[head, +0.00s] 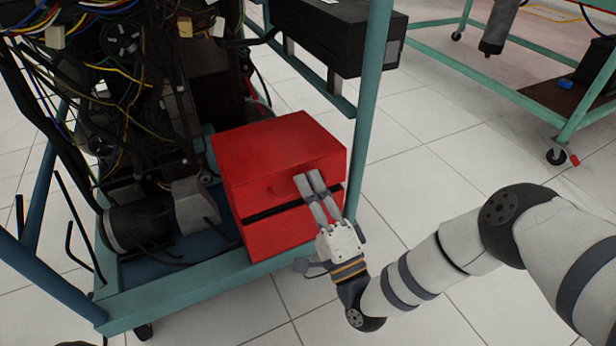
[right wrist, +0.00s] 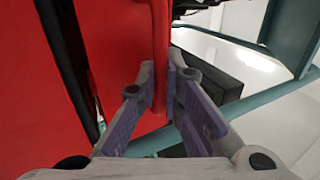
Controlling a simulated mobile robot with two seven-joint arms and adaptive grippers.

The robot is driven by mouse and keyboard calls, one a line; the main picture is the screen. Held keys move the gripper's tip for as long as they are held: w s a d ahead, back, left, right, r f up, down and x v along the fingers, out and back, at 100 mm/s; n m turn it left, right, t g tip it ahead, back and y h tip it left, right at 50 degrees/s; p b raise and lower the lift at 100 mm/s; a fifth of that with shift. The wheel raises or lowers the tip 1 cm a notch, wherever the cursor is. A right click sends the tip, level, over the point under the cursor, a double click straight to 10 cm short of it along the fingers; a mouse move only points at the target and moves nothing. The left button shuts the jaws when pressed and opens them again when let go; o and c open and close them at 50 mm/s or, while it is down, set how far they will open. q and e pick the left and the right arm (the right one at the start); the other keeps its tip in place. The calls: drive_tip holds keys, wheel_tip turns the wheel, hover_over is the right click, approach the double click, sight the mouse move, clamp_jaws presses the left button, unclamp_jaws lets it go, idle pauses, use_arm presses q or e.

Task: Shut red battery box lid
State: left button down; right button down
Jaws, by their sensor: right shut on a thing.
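The red battery box (head: 278,235) stands on the corner of the teal trainer frame in the head view. Its red lid (head: 278,145) sits above it, and a dark gap shows between lid and box along the front. My right gripper (head: 309,183) is at the lid's front face, its fingers pointing at the lid. In the right wrist view its fingertips (right wrist: 160,85) are shut on a narrow red ridge of the lid (right wrist: 160,45), which looks like its handle. The fingers partly hide the handle in the head view. My left gripper is not in view.
An engine with dark hoses and wires (head: 130,130) stands left of the box. A teal post (head: 368,110) rises just right of it, with a black box (head: 345,40) behind. Open tiled floor (head: 430,290) lies to the right and front.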

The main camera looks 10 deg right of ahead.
drive_tip(key=shift+s+d+f+t+y+b, duration=0.15)
drive_tip(key=shift+f+t+b, duration=0.3)
drive_tip(key=shift+f, duration=0.25)
drive_tip(key=shift+s+a+f+t+y+b, duration=0.15)
drive_tip(key=shift+f+t+b, duration=0.2)
drive_tip(key=shift+f+b, duration=0.25)
drive_tip(key=shift+d+f, duration=0.1)
drive_tip(key=shift+f, duration=0.1)
drive_tip(key=c, duration=2)
unclamp_jaws()
drive_tip(key=v, duration=1.2)
drive_tip(key=shift+s+r, duration=0.1)
drive_tip(key=shift+r, duration=0.1)
